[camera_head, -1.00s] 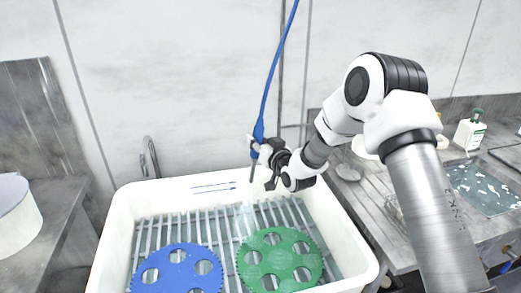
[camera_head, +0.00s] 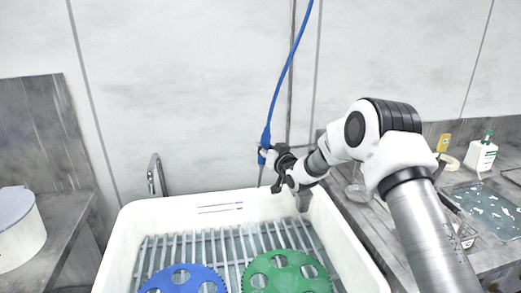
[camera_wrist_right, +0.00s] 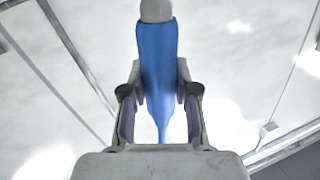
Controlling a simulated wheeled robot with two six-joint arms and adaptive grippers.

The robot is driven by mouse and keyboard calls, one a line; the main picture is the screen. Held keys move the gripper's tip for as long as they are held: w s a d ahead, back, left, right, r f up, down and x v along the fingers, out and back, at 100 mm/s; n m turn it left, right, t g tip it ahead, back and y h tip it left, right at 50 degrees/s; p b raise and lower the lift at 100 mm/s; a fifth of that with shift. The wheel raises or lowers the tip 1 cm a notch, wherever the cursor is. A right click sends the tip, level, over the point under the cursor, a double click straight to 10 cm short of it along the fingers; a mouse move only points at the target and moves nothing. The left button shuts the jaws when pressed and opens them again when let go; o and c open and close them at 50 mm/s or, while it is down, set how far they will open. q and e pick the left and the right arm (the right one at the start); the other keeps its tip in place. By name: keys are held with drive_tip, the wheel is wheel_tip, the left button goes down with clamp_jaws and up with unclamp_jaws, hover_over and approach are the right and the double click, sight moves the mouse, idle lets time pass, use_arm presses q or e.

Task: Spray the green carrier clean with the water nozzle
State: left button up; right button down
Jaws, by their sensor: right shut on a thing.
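The green carrier (camera_head: 287,277) is a toothed disc with round holes. It lies flat on the slatted rack in the white sink, cut off by the lower edge of the head view. My right gripper (camera_head: 266,157) is shut on the blue water nozzle (camera_head: 266,137), above the sink's back rim near the wall. In the wrist view the nozzle (camera_wrist_right: 157,55) sits between both fingers of the gripper (camera_wrist_right: 158,98). A thin grey tube points down below the grip. No water shows now. My left gripper is out of view.
A blue carrier (camera_head: 198,272) lies left of the green one on the rack. The white sink (camera_head: 128,235) has a grey tap (camera_head: 155,172) behind its back left. A blue hose (camera_head: 285,70) runs up from the nozzle. A bottle (camera_head: 481,155) stands on the right counter.

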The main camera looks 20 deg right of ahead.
drive_tip(key=s+d+p, duration=0.2)
drive_tip(key=s+d, duration=0.2)
drive_tip(key=d, duration=1.2)
drive_tip(key=shift+d, duration=0.15)
idle(0.4)
